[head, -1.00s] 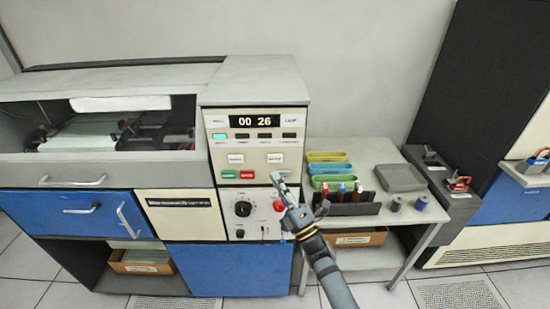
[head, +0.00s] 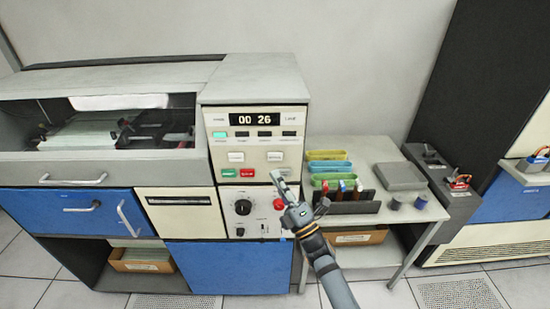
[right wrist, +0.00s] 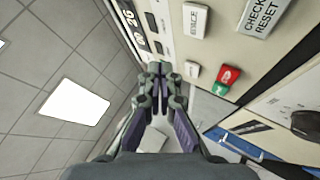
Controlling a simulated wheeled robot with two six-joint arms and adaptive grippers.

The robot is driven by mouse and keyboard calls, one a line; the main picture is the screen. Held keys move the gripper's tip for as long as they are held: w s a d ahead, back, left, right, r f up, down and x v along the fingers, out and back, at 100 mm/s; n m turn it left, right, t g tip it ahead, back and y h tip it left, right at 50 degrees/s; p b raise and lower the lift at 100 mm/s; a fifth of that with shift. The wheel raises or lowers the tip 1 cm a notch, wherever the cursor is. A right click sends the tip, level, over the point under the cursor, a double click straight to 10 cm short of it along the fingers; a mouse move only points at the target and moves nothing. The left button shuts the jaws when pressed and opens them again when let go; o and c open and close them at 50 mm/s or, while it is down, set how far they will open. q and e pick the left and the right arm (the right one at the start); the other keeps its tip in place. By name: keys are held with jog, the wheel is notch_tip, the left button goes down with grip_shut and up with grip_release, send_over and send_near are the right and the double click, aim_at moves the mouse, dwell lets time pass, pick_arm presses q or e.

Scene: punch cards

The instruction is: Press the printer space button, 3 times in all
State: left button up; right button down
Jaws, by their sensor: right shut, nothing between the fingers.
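The printer's cream control panel (head: 257,146) carries a lit display (head: 254,119) reading 00 26. Below it are two pale buttons, a left one (head: 236,157) and a right one (head: 274,157). A green button (head: 229,174) and a red button (head: 247,174) sit lower. Small print is too blurred to tell surely which is the space button. My right gripper (head: 277,177) is shut and empty, its tips in front of the panel's lower right. In the right wrist view the closed tips (right wrist: 158,78) are beside a white button (right wrist: 195,20); contact cannot be told.
A knob (head: 243,208) and a red round button (head: 279,204) are on the panel below. To the right a side table (head: 410,214) holds coloured trays (head: 328,167), a grey box (head: 400,177) and spools. Blue cabinet doors (head: 228,267) lie beneath.

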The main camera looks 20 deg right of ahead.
aim_at(275, 157)
dwell(0.8)
jog(key=shift+w+d+b, duration=0.25)
jog(key=shift+w+b, duration=0.15)
jog(key=shift+w, duration=0.4)
jog(key=shift+w+d+b, duration=0.2)
jog(key=shift+w+b, duration=0.15)
jog(key=shift+w, duration=0.5)
jog(key=shift+w+d+b, duration=0.25)
jog(key=shift+w+b, duration=0.15)
jog(key=shift+w, duration=0.4)
dwell(0.4)
jog(key=shift+w+d+b, duration=0.1)
jog(key=shift+w+b, duration=0.2)
jog(key=shift+w, duration=0.1)
